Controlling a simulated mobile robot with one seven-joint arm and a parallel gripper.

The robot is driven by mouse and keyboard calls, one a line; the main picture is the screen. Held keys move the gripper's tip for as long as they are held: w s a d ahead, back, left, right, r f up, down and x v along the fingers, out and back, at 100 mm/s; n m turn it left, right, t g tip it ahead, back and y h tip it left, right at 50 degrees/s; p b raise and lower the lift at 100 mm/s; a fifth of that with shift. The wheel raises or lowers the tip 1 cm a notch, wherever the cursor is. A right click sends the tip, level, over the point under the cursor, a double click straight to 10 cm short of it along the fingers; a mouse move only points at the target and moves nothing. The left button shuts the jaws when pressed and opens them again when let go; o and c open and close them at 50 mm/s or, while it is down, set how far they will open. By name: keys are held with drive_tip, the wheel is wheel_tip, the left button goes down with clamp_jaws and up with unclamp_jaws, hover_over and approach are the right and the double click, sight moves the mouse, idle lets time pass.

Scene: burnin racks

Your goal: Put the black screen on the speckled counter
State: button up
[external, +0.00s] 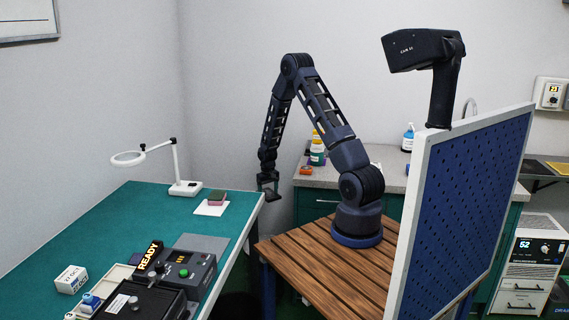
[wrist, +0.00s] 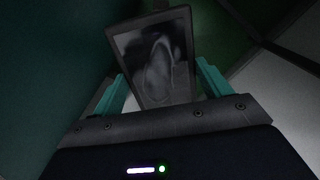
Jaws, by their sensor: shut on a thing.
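My gripper (external: 269,190) hangs at the end of my arm, over the gap between the teal table and the wooden slatted stand. In the wrist view, its teal fingers (wrist: 160,82) stand on either side of the black screen (wrist: 153,60). The screen is a dark framed panel with a grey, glossy face, held slightly tilted. In the external view it is small and hard to separate from the gripper. The speckled counter (external: 325,180) is at the back, partly behind my arm, and apart from the screen.
Bottles (external: 317,155), an orange item (external: 306,170) and a blue-capped bottle (external: 408,138) stand on the counter. A blue pegboard panel (external: 465,190) blocks the right. The teal table (external: 110,225) carries a ring lamp (external: 185,187), a pad (external: 216,198) and a control box (external: 185,270).

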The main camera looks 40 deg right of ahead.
wheel_tip(320, 180, up, 38)
drive_tip(key=s+a+n, duration=0.1)
drive_tip(key=s+a, duration=0.1)
drive_tip(key=a, duration=0.7)
drive_tip(key=s+a+n, duration=0.1)
drive_tip(key=s+a, duration=0.1)
drive_tip(key=a, duration=0.8)
drive_tip(key=n, duration=0.7)
hover_over(198, 249)
wheel_tip(198, 249, down, 5)
wheel_tip(198, 249, down, 20)
drive_tip(key=shift+s+f, duration=0.1)
drive_tip(key=shift+f, duration=0.05)
